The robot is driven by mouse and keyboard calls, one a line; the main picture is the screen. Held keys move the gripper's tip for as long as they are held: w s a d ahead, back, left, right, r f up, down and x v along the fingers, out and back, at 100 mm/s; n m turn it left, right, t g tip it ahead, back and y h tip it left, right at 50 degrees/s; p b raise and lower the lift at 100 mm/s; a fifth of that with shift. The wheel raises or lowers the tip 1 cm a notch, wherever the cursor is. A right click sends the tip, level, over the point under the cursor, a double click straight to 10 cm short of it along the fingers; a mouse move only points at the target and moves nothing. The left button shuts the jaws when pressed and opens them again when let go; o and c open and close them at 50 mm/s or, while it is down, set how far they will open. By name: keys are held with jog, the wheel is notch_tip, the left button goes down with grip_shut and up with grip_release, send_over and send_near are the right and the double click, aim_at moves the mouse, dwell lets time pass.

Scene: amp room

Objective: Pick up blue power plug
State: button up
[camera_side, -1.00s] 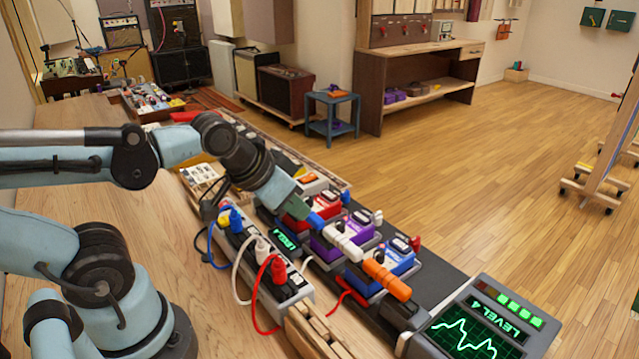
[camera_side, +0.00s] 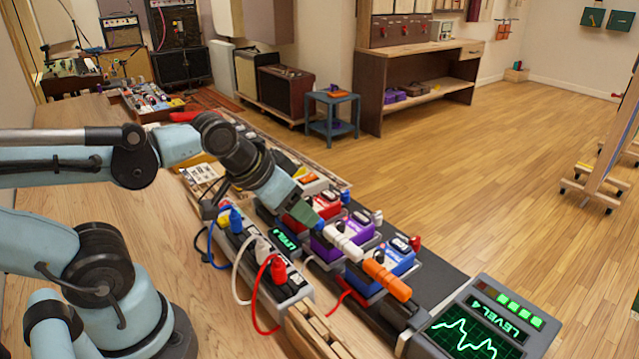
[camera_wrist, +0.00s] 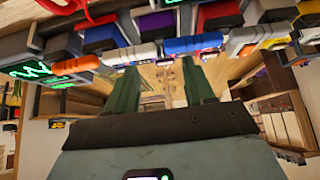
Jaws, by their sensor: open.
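A blue power plug (camera_side: 236,218) with a blue cable stands in the grey power strip (camera_side: 290,287), in line with a white plug (camera_side: 262,248) and a red plug (camera_side: 278,268). My gripper (camera_side: 301,211) is over the row of pedals, to the right of the strip and apart from the blue power plug. In the wrist view my gripper (camera_wrist: 159,66) shows its two green fingers spread, with nothing between them. A blue cylindrical connector (camera_wrist: 193,43) shows near the right fingertip there. I cannot make out the blue power plug in the wrist view.
Red, purple and blue (camera_side: 384,266) pedals stand close together beside the strip, with white (camera_side: 343,242) and orange (camera_side: 387,280) connectors. A green-lit screen unit (camera_side: 475,325) stands at the front right. Red, white and blue cables loop beside the strip. The wooden bench at left has bare room.

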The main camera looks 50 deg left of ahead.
jog(key=s+a+r+g, duration=0.2)
jog(key=a+g, duration=0.1)
jog(key=a, duration=0.3)
notch_tip(320, 180, up, 4)
jog(key=g, duration=0.4)
send_over(233, 212)
notch_tip(233, 212, down, 6)
jog(key=shift+s+a+f, duration=0.15)
jog(key=shift+w+f, duration=0.2)
jog(key=shift+f, duration=2.4)
grip_shut()
jog(key=shift+r, duration=0.15)
